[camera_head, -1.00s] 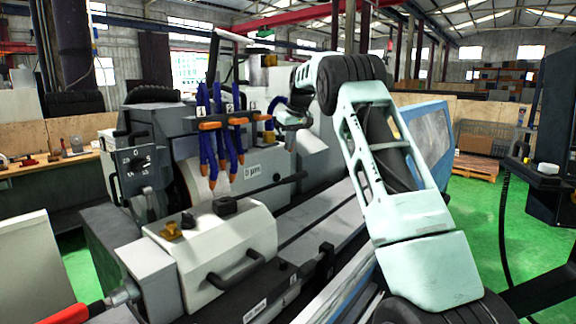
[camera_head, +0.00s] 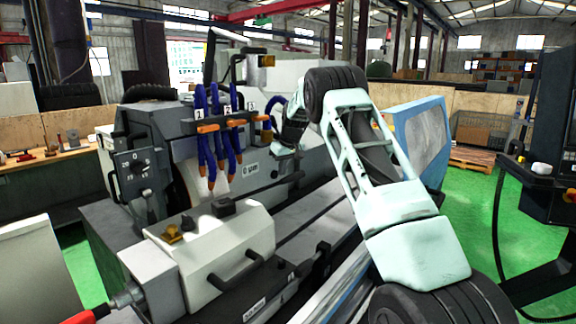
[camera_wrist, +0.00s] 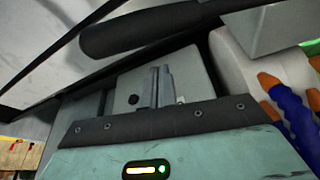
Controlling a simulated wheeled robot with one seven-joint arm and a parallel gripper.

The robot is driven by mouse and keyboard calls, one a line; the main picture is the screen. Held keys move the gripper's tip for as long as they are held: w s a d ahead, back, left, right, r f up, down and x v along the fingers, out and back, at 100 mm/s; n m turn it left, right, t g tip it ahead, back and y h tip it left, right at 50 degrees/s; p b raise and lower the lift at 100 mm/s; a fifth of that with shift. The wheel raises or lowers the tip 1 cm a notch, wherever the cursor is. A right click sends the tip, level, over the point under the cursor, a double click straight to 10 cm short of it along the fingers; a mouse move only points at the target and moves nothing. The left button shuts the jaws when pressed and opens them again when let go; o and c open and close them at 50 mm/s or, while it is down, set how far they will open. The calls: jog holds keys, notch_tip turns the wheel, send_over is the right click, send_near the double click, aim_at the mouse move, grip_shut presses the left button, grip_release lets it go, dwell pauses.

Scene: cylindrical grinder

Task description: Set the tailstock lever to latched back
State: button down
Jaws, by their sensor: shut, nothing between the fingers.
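A long black lever (camera_head: 288,180) runs from a dark hub on top of the white rounded housing (camera_head: 232,238) up to the right, with a thick grip at its free end. I take it for the tailstock lever. In the wrist view a thick black grip (camera_wrist: 150,32) on a dark bar crosses the top of the picture, beyond my fingers. My gripper (camera_wrist: 157,88) has its two fingers together, with nothing between them, and appears apart from the grip. In the head view my gripper is small and hard to make out, above the lever's free end.
Blue coolant hoses with orange nozzles (camera_head: 207,150) hang left of my wrist; they also show at the right in the wrist view (camera_wrist: 296,120). A black U-shaped handle (camera_head: 238,275) is on the housing front. A red grip (camera_head: 85,317) sticks out at lower left.

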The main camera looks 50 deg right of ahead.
jog(key=s, duration=0.2)
jog(key=s+p, duration=0.1)
jog(key=shift+s+a+r, duration=0.1)
jog(key=shift+a+r, duration=0.05)
jog(key=shift+a, duration=0.15)
